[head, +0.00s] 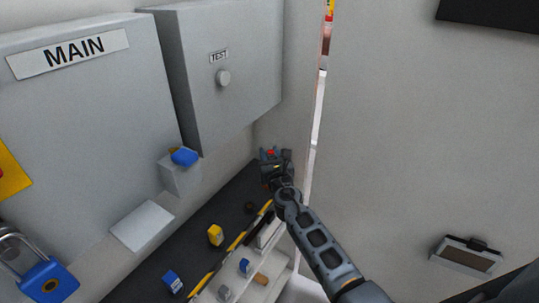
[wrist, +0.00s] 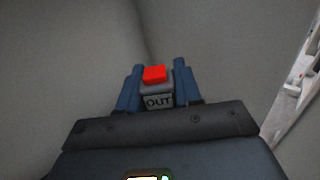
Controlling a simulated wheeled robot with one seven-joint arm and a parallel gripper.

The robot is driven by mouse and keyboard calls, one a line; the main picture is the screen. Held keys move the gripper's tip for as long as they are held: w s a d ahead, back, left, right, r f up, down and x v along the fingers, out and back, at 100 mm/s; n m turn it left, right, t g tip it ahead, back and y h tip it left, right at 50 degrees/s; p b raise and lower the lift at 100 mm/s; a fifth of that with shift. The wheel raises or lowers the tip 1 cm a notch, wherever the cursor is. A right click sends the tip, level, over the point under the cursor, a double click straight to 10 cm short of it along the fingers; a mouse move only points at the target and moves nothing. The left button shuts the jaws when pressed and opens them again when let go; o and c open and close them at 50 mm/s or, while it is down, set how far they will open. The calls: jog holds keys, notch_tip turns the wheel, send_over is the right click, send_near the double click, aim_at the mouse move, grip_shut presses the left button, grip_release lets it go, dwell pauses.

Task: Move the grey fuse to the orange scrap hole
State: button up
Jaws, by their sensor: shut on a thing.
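My gripper (head: 274,166) is at the far end of the dark bench, near the wall corner. In the wrist view my gripper (wrist: 158,92) is shut on a small grey block, which I take to be the grey fuse (wrist: 158,102).
Yellow (head: 215,235) and blue (head: 172,281) blocks stand on the dark bench (head: 205,218). A pale shelf to its right holds several small parts. The MAIN (head: 100,110) and TEST (head: 235,85) cabinets rise at left. A thin upright post (head: 316,125) stands beside my arm.

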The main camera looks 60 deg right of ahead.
jog(key=shift+f+b, duration=1.6)
jog(key=shift+f, duration=0.25)
jog(key=shift+f+b, duration=1.35)
jog(key=o, duration=1.1)
jog(key=shift+o, duration=0.2)
jog(key=v, duration=0.8)
jog(key=shift+p, duration=0.3)
